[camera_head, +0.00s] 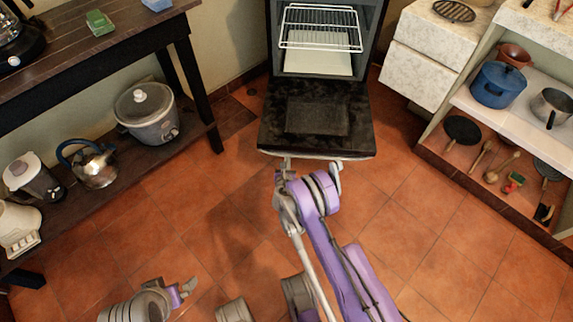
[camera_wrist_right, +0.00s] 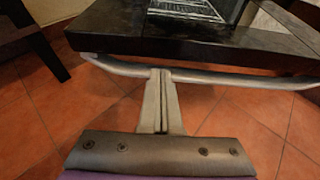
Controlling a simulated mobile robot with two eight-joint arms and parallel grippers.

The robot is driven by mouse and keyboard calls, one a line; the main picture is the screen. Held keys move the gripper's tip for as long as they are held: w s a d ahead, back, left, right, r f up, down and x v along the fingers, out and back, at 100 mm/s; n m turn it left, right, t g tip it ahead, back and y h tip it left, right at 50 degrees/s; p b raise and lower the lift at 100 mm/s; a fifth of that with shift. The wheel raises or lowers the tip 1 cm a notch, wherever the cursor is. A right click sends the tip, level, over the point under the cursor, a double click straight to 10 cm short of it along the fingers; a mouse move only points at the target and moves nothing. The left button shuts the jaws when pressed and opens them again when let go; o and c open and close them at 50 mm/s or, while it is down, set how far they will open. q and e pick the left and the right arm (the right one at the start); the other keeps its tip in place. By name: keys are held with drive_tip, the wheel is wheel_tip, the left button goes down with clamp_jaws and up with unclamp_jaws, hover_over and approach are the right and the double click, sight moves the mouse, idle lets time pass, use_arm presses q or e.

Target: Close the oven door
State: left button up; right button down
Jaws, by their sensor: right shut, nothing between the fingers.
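The oven (camera_head: 318,40) stands at the back centre with its dark door (camera_head: 318,118) folded down, its upper face roughly level. The door's metal bar handle (camera_wrist_right: 215,78) runs along its near edge in the right wrist view. My right gripper (camera_head: 286,163) is at this edge in the head view. In the right wrist view its fingers (camera_wrist_right: 160,74) are shut and empty, with their tips at the handle; I cannot tell whether they touch it. My left gripper (camera_head: 188,286) is low at the left of the head view, away from the door; its jaw opening is unclear.
A wire rack (camera_head: 320,27) is inside the oven. A dark table (camera_head: 85,50) with a lower shelf holding a slow cooker (camera_head: 147,113) and kettle (camera_head: 90,165) stands left. Shelving with a blue pot (camera_head: 497,85) stands right. Tiled floor (camera_head: 400,230) around the door is clear.

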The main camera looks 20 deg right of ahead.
sight(288, 154)
drive_tip(key=b+x, duration=0.1)
drive_tip(key=x, duration=0.4)
drive_tip(key=shift+w+d+f, duration=0.15)
drive_tip(key=shift+w, duration=0.25)
